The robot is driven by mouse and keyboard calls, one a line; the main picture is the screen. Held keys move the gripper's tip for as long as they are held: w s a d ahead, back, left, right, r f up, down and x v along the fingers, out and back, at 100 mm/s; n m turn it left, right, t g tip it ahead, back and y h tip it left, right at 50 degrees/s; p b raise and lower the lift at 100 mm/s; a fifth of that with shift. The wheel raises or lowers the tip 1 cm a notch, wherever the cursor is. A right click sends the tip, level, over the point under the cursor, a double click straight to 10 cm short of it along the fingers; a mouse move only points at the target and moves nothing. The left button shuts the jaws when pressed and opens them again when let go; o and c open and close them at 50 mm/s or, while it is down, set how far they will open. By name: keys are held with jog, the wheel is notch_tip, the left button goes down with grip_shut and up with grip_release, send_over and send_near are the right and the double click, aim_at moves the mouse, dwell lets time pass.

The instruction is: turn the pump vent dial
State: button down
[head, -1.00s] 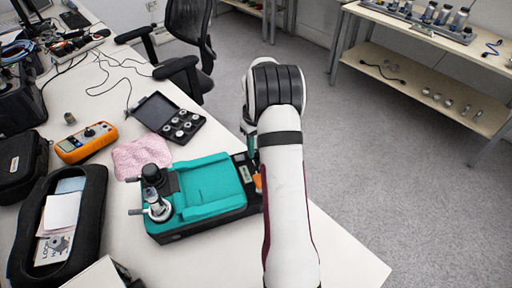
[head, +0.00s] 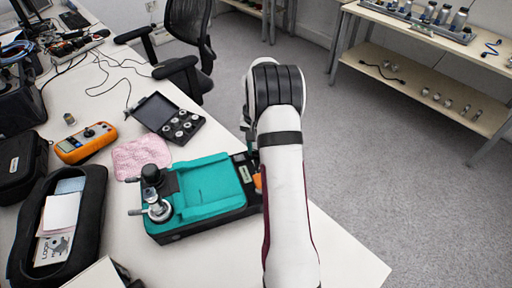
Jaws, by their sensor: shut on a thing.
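The teal and black pump (head: 205,190) sits on the white bench, with a dark panel at its right end. Its vent dial cannot be made out; my arm covers part of that end. A black knob and metal fittings stand at the pump's left end. My gripper (head: 249,137) shows only as a small part beside my wrist, at the far right end of the pump. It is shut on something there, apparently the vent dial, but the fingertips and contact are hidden. An orange part (head: 257,183) shows beside my forearm.
A pink cloth (head: 141,157) and an open black case of weights (head: 170,118) lie behind the pump. An orange meter (head: 86,143) and black cases (head: 22,167) are to the left. The bench's front right corner (head: 340,262) is clear.

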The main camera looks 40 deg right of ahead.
jog(key=shift+m, duration=1)
jog(key=c, duration=0.6)
grip_release()
notch_tip(320, 180, up, 16)
jog(key=shift+f, duration=0.1)
